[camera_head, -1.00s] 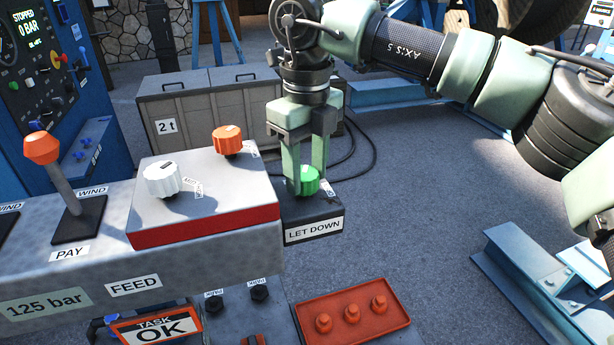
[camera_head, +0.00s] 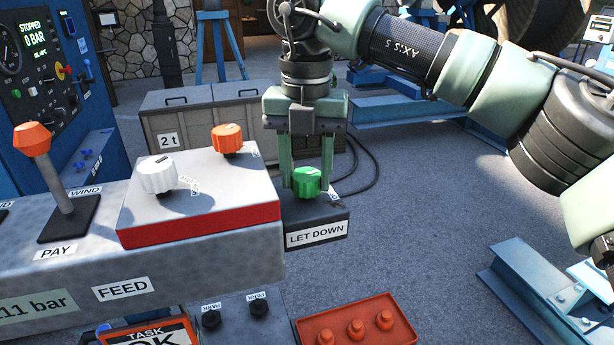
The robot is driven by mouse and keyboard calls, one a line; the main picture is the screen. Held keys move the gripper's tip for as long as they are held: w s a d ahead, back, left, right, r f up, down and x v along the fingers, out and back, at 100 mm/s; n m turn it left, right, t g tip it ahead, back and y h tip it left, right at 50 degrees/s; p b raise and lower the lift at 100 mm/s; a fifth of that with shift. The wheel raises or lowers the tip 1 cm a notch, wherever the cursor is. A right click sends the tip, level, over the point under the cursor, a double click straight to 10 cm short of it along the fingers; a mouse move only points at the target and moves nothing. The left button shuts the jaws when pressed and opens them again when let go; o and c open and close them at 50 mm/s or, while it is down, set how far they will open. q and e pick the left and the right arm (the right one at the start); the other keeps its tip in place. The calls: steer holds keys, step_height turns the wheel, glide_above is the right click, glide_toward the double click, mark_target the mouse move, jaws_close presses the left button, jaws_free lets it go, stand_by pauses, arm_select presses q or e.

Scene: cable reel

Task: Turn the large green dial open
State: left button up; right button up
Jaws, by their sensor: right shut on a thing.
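The green dial (camera_head: 307,181) stands on a dark block (camera_head: 318,224) labelled LET DOWN, at the right end of the console. My right gripper (camera_head: 306,178) comes down from above and is shut on the dial, with one finger at each side. The dial's front and a pale mark on its top show between the fingers. My left gripper is not in view.
A white dial (camera_head: 157,176) and an orange dial (camera_head: 228,139) stand on the red-edged box (camera_head: 200,226) left of the block. A PAY lever (camera_head: 60,180) is further left. A red tray (camera_head: 356,325) with several knobs lies below.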

mark_target(306, 176)
steer(key=shift+m, duration=1.1)
steer(key=o, duration=1.4)
step_height(306, 176, up, 8)
steer(key=shift+f, duration=0.1)
